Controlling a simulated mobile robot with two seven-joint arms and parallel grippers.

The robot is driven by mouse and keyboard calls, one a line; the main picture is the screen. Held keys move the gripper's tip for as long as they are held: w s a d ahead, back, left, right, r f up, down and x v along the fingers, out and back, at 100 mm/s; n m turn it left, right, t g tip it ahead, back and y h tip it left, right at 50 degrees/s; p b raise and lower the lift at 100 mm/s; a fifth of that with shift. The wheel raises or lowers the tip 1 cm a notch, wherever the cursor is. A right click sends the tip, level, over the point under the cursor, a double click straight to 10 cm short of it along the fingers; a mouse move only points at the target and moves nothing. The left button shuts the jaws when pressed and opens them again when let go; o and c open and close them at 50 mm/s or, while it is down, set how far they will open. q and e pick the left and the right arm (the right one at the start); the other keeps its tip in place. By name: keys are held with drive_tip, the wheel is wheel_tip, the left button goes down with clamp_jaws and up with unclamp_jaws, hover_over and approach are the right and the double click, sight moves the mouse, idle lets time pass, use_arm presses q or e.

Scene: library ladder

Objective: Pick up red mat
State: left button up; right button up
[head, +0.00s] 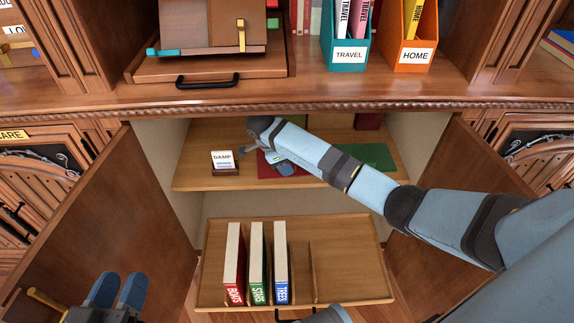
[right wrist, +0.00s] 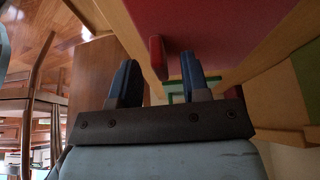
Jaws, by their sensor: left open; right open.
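The red mat (head: 264,168) lies on the upper shelf inside the open cabinet, partly hidden by my right arm. My right gripper (head: 284,168) is at the mat's front part, near the shelf's edge. In the right wrist view, my right gripper (right wrist: 158,80) is open, and the red mat (right wrist: 225,25) fills the top. A small red tab-like piece (right wrist: 157,58) shows between the fingertips, apart from both; I cannot tell if it belongs to the mat. My left gripper (head: 118,288) is open and empty at the lower left, outside the cabinet.
A DAMP card (head: 223,160) stands left of the mat; a green mat (head: 372,156) lies to the right. Below, a pulled-out wooden tray (head: 350,275) holds three books (head: 257,262). Open doors (head: 95,220) flank the cabinet. A wooden counter edge (head: 300,103) runs above.

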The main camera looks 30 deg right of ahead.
drive_tip(key=shift+d+f, duration=0.1)
drive_tip(key=shift+f, duration=0.05)
clamp_jaws()
